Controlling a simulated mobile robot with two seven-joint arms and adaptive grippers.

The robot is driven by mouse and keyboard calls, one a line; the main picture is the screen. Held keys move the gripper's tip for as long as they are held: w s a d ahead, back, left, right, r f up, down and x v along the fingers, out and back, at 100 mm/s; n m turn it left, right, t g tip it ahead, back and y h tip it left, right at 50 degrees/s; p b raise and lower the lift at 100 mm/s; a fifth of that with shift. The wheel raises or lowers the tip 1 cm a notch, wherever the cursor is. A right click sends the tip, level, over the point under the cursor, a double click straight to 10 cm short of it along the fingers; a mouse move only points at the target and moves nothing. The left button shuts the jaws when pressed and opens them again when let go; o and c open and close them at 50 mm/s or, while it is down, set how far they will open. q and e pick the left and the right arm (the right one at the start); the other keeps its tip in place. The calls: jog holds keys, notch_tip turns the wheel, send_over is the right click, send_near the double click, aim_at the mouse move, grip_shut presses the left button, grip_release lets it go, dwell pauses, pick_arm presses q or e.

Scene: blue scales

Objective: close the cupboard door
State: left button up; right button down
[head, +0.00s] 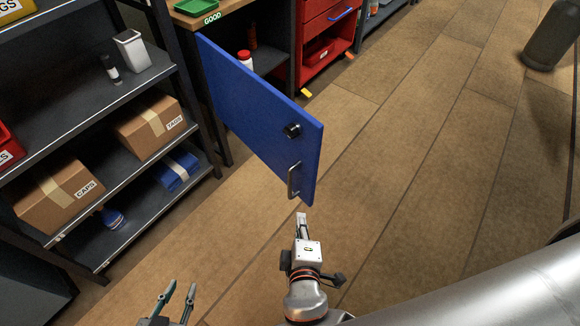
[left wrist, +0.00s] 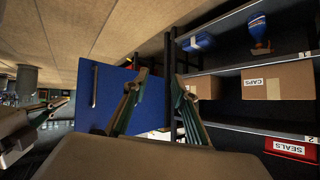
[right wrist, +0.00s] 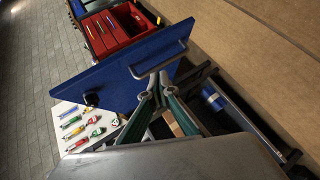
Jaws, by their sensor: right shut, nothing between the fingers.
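The blue cupboard door (head: 255,110) stands swung open, out over the floor. It has a silver bar handle (head: 293,180) and a black knob (head: 292,130) near its free edge. The dark cupboard (head: 268,25) behind it has a wooden top and its inside shows. My right gripper (head: 301,218) is shut and empty just below the door's near lower corner. In the right wrist view its fingertips (right wrist: 153,82) appear close to the handle (right wrist: 160,60); contact is unclear. My left gripper (head: 180,290) is open and empty, low at the left, apart from the door.
A dark shelf rack (head: 95,90) with cardboard boxes (head: 58,190) stands left of the door. A red drawer cabinet (head: 322,40) stands right of the cupboard. A dark cylinder (head: 552,35) stands far right. The wooden floor right of the door is clear.

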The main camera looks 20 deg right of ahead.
notch_tip(320, 180, up, 8)
jog(key=w+a+n+t+h+b, duration=0.1)
jog(key=w+a+t+h+b, duration=0.1)
jog(key=a+t+h, duration=0.15)
send_near(305, 149)
jog(key=w+a, duration=0.2)
jog(key=w, duration=0.1)
jog(key=d, duration=0.1)
jog(key=w+d, duration=0.1)
jog(key=w+d+y, duration=0.1)
jog(key=shift+d+f+t+p, duration=0.15)
jog(key=shift+d+t+p, duration=0.05)
jog(key=shift+t+p, duration=0.15)
jog(key=shift+w+d, duration=0.2)
jog(key=shift+d, duration=0.25)
